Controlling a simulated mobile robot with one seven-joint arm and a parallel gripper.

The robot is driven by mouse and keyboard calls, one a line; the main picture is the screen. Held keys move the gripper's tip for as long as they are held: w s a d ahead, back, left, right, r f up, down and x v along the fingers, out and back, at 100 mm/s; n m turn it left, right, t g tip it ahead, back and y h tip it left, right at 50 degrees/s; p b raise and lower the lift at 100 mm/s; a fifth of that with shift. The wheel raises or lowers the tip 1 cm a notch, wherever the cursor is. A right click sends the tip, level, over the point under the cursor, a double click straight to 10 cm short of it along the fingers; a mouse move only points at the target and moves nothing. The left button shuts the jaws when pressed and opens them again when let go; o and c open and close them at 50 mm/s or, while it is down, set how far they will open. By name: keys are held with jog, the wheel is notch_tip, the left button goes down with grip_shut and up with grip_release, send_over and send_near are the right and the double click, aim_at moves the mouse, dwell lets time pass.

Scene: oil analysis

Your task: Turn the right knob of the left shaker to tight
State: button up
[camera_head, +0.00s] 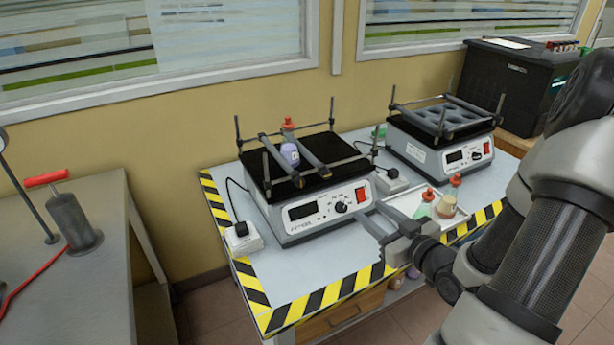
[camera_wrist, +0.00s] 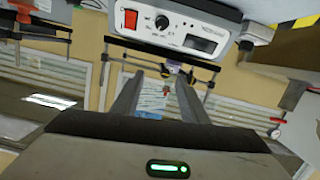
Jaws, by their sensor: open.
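The left shaker (camera_head: 283,222) stands on the table, with a black platform and a grey front panel. Its panel has a dark display, a round black knob (camera_head: 341,207) and a red switch (camera_head: 360,194). Two dark clamp bars with rounded front ends, a left one (camera_head: 283,164) and a right one (camera_head: 312,156), cross the platform. My gripper (camera_head: 372,214) is open and empty in front of the panel's right side, apart from the knob. The wrist view is upside down; it shows the panel knob (camera_wrist: 162,22) beyond my open fingers (camera_wrist: 160,88). The knob's setting is too small to read.
A bottle with a red cap (camera_head: 289,152) stands between the bars. A second shaker (camera_head: 425,156) stands to the right. A white tray (camera_head: 402,204) with bottles lies near my gripper. Upright posts rise at the platform corners. The table's striped front-left area is clear.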

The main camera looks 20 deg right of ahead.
jog(key=s+a+m+t+y, duration=0.1)
jog(key=a+t, duration=0.1)
jog(key=b, duration=0.1)
send_near(328, 175)
jog(key=x, duration=0.9)
jog(key=shift+s, duration=0.1)
jog(key=shift+c, duration=0.4)
grip_shut()
